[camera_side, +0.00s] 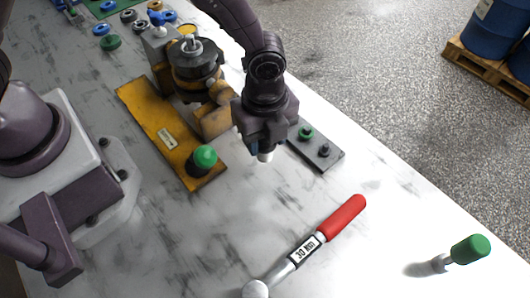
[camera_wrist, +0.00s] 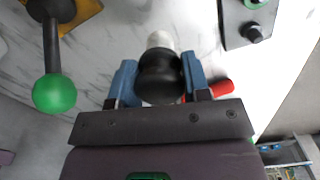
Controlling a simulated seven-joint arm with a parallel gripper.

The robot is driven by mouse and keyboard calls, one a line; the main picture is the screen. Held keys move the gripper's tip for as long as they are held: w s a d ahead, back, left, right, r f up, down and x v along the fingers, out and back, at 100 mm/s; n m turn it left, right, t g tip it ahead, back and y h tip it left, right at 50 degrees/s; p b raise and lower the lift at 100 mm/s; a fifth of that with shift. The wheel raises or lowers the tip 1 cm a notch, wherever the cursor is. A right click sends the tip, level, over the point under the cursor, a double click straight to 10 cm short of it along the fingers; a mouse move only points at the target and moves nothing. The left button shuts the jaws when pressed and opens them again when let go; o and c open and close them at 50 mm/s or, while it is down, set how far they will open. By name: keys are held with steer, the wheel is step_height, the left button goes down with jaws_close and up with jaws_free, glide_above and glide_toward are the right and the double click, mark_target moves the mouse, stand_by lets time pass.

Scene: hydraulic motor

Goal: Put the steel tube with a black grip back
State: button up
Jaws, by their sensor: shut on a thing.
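My gripper (camera_side: 261,146) is above the white table, in front of the motor fixture. In the wrist view its two blue fingers are shut on the black grip (camera_wrist: 160,78) of the steel tube. The tube's pale steel end (camera_wrist: 159,40) sticks out beyond the grip. The tip appears clear of the table. A dark plate (camera_side: 328,158) with a green piece and black pegs lies just right of my gripper.
The motor (camera_side: 195,65) stands on a yellow base (camera_side: 150,115) with a green knob (camera_side: 204,157), left of my gripper. A red-handled wrench (camera_side: 343,217) and a green-handled tool (camera_side: 469,249) lie in front. Small parts sit at the back left.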

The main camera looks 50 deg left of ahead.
steer(key=shift+f, duration=2.4)
steer(key=shift+f, duration=0.1)
steer(key=o, duration=0.9)
step_height(320, 180, up, 12)
steer(key=shift+r, duration=0.15)
